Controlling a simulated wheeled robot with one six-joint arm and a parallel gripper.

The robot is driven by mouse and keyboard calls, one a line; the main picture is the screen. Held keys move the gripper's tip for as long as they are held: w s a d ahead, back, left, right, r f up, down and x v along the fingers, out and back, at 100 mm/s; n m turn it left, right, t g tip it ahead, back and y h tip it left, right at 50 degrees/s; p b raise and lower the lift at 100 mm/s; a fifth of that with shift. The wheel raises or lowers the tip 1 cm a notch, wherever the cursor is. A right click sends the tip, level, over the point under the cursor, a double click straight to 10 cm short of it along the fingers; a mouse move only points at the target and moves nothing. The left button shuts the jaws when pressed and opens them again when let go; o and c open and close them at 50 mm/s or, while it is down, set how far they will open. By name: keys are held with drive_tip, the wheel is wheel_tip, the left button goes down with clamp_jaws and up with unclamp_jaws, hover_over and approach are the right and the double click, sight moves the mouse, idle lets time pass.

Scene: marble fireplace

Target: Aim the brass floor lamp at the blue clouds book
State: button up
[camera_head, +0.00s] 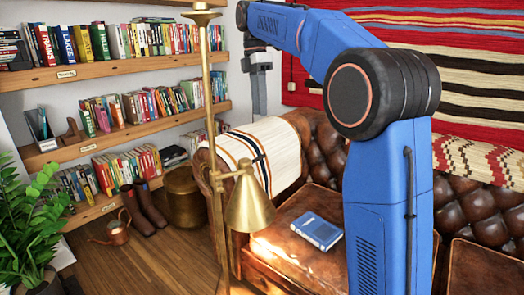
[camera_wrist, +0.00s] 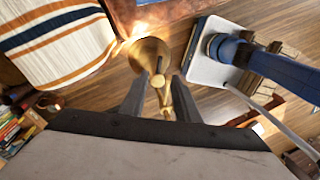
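The brass floor lamp stands left of centre in the head view, with a tall pole and a cone shade (camera_head: 250,207) on a side arm. The shade hangs mouth downward, slightly tilted. A blue book (camera_head: 316,231) with white print too small to read lies flat on the brown leather seat, right of the shade. My gripper (camera_head: 259,95) points down above the sofa's left arm, beyond the lamp pole. In the wrist view my gripper (camera_wrist: 160,80) has its fingers apart, with the brass shade (camera_wrist: 147,52) and its joint showing between and below them. No contact is visible.
The leather sofa (camera_head: 290,262) has a striped cream throw (camera_head: 262,150) over its left arm. Bookshelves (camera_head: 120,68) fill the left wall. A plant (camera_head: 28,225), watering can (camera_head: 112,230) and boots (camera_head: 145,208) stand on the floor. Some wooden floor (camera_head: 160,265) is clear.

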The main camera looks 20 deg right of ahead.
drive_tip(key=s+f, duration=0.1)
drive_tip(key=f, duration=0.8)
drive_tip(key=s+f, duration=0.1)
drive_tip(key=f, duration=0.4)
drive_tip(key=shift+s+d, duration=0.2)
drive_tip(key=shift+s, duration=0.15)
clamp_jaws()
